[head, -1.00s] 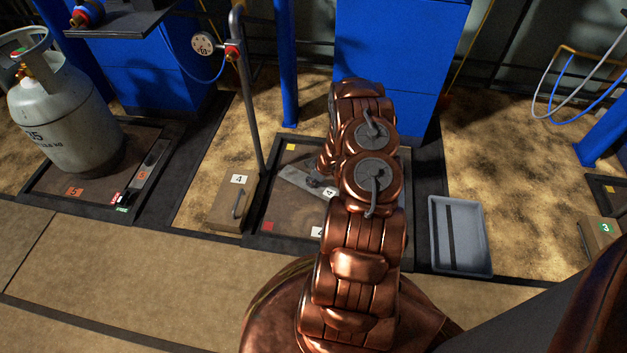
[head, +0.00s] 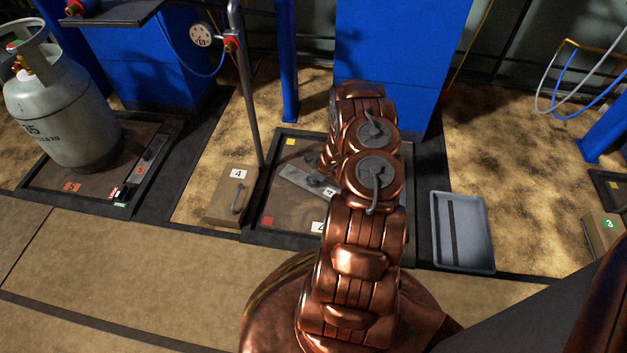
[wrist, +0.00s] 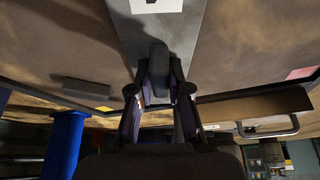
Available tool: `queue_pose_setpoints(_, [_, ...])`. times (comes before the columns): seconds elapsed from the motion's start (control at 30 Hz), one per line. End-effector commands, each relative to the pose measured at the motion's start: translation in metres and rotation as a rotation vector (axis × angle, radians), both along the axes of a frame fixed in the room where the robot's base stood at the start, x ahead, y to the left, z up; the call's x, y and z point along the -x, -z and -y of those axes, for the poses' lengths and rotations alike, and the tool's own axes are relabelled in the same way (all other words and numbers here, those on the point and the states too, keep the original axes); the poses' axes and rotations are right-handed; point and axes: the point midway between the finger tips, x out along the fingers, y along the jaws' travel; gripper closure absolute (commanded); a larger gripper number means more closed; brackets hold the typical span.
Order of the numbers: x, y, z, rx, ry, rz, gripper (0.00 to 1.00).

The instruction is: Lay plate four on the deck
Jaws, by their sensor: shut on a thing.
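Plate four (head: 302,179) is a grey metal bar with a white "4" label, over the brown deck (head: 285,207) with its dark frame. My arm hides the plate's right part in the head view. In the wrist view, plate four (wrist: 185,25) runs up from my gripper (wrist: 159,85), which is shut on the plate's dark grip. The deck (wrist: 60,40) spreads behind the plate there. A dark patch like a shadow lies on the deck, apart from the plate, so the plate looks raised, but the exact gap cannot be told.
A box with a "4" label (head: 232,196) and a grey post (head: 247,90) stand left of the deck. A grey tray (head: 462,232) lies to the right. A blue column (head: 400,60) stands behind. A gas cylinder (head: 65,110) stands on another deck at left.

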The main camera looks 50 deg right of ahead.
Motion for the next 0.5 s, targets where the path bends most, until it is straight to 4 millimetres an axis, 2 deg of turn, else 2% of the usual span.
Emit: queue_pose_setpoints(0.5, [-0.0002,0.0087,-0.0004,-0.001,0.0,0.0,1.0])
